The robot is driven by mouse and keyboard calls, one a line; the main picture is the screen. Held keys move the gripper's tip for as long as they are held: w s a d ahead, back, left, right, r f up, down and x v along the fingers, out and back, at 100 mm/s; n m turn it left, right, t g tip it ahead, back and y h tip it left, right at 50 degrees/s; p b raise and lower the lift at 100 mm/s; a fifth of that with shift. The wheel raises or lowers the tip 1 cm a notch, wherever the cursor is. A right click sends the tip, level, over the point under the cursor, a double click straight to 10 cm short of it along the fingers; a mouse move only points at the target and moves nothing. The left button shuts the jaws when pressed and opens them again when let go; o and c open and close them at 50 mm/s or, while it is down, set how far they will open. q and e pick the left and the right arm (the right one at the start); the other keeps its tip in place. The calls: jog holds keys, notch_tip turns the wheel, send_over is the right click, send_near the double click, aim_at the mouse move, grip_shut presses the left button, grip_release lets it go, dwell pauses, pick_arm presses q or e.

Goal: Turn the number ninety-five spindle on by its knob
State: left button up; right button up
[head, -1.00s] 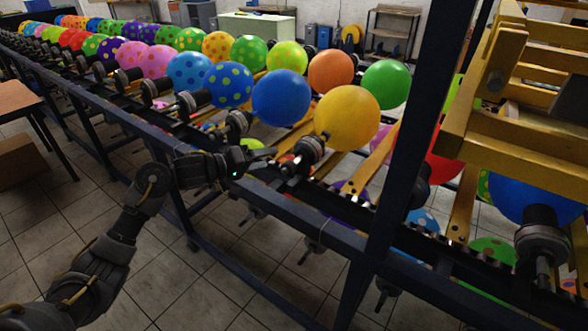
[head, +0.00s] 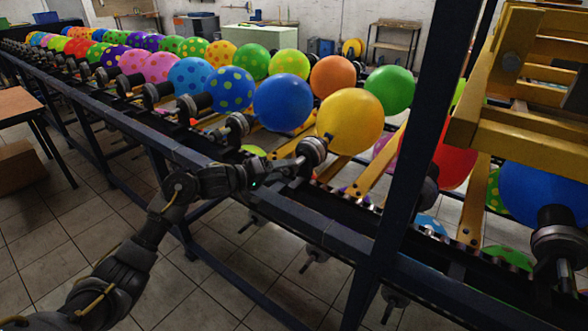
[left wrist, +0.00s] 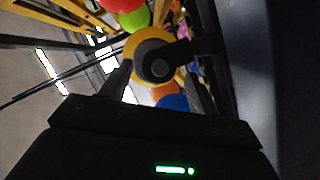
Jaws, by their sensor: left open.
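A spindle (head: 312,151) with a grey round chuck carries a yellow balloon (head: 350,121) on the line. No number on it is readable. My left gripper (head: 291,169) is open at the near end of this spindle, over the dark rail. In the left wrist view, the spindle's round dark end (left wrist: 156,66) shows between the two fingers, with the yellow balloon (left wrist: 129,46) behind it. I cannot tell whether a finger touches it. The knob's details are too dark to make out. My right gripper is not in view.
A blue balloon (head: 282,102) on a neighbouring spindle (head: 237,126) is to the left. A dark upright post (head: 408,170) and a yellow frame (head: 520,95) stand to the right. The dark front rail (head: 270,205) runs below my left forearm.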

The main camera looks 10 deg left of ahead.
aim_at(307, 155)
pick_arm(q)
jog(key=shift+x, duration=2.65)
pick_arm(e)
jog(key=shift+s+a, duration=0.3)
